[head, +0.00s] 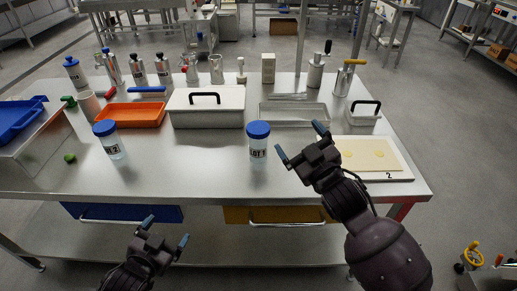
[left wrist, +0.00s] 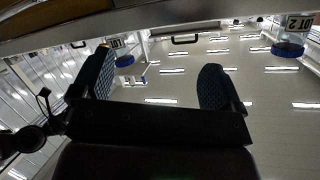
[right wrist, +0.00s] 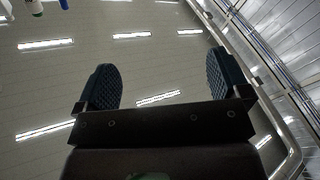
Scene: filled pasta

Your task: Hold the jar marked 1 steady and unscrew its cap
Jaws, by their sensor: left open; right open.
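The jar marked 1 (head: 258,151) is clear, with a LOT 1 label and a blue cap (head: 259,130) seated on its top. It stands upright near the table's front edge, right of centre. In the left wrist view a blue-capped jar (left wrist: 115,43), its number hidden by a finger, appears upside down. My right gripper (head: 300,140) is open and empty, just right of the jar and apart from it. My left gripper (head: 165,231) is open and empty, low in front of the table, left of the jar. The right wrist view shows empty open fingers (right wrist: 166,82).
A second blue-capped jar, LOT 2 (head: 112,146), stands to the left. Behind are an orange tray (head: 137,125), a lidded grey box (head: 207,118) and several bottles. A board marked 2 (head: 388,174) lies at right. The table between the jars is clear.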

